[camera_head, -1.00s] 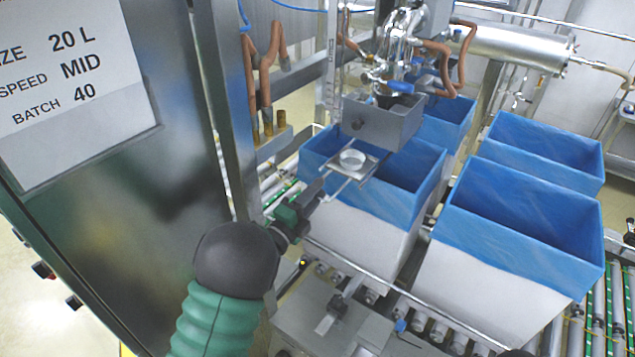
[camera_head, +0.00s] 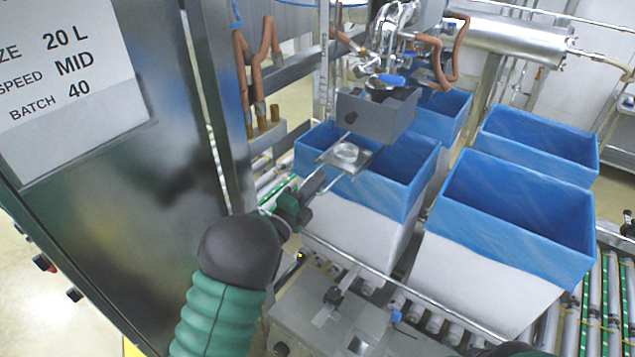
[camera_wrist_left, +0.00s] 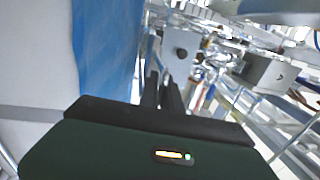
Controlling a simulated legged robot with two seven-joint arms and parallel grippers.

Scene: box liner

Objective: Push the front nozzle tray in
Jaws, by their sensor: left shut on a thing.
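The front nozzle tray (camera_head: 368,161) is a small flat metal plate with a round dish on it. It sticks out on thin rods from the grey nozzle housing (camera_head: 376,113), above a blue-lined box (camera_head: 413,203). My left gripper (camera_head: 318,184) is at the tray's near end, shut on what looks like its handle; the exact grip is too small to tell. In the left wrist view, the dark fingers (camera_wrist_left: 163,92) are close together and point towards a grey housing (camera_wrist_left: 180,48). My right gripper is not in view.
More blue-lined boxes (camera_head: 520,215) stand at the right and behind. A steel cabinet (camera_head: 150,220) with a label fills the left, beside my left arm. A metal rail (camera_head: 385,285) runs along the conveyor rollers in front. Brown hoses (camera_head: 240,75) hang behind.

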